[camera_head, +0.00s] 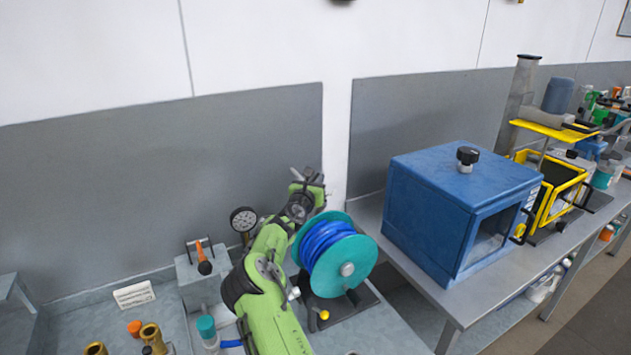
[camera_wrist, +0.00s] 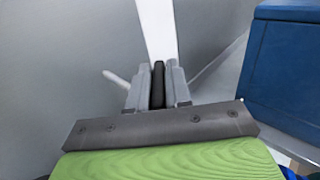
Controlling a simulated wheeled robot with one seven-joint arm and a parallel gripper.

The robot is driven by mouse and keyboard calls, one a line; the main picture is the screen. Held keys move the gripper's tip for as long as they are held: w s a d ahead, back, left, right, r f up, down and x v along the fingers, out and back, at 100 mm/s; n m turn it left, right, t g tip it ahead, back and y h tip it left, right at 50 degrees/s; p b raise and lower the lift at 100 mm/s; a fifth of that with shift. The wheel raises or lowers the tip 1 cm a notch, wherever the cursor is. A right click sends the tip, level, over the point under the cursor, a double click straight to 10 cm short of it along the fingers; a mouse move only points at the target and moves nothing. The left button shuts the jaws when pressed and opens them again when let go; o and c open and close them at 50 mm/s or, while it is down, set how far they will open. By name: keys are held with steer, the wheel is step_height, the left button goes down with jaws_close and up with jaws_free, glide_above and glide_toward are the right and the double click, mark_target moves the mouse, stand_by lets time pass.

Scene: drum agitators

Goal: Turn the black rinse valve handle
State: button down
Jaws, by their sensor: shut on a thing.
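My gripper (camera_wrist: 158,88) is seen from behind in the wrist view, its two grey fingers closed on a narrow black bar (camera_wrist: 158,82). The bar stands upright between the fingers and appears to be the black rinse valve handle. Its lower part and whatever it is fixed to are hidden by the fingers and the gripper body. In the head view my gripper (camera_head: 308,177) is small, in front of the back wall and above the hose reel. The handle cannot be made out clearly there.
A teal reel (camera_head: 358,262) with blue hose stands close to my green arm. A dial gauge (camera_head: 243,219) and a grey box with an orange-handled lever (camera_head: 204,262) are to the left. A blue cabinet (camera_head: 435,200) stands on the right bench.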

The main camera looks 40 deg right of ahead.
steer(key=shift+r+t, duration=0.1)
steer(key=shift+t, duration=0.2)
steer(key=n+t+y+p, duration=0.3)
steer(key=n+t+y, duration=0.1)
steer(key=t, duration=0.1)
steer(key=shift+r+n+p, duration=0.1)
steer(key=shift+n+p, duration=0.2)
steer(key=shift+p, duration=0.1)
steer(key=n+t+y+p, duration=0.1)
steer(key=n+y, duration=0.1)
steer(key=y, duration=0.1)
steer(key=n+t+y+p, duration=0.2)
steer(key=y, duration=0.1)
steer(key=shift+n+y, duration=0.3)
steer(key=c, duration=1.1)
jaws_free()
steer(key=shift+c, duration=0.2)
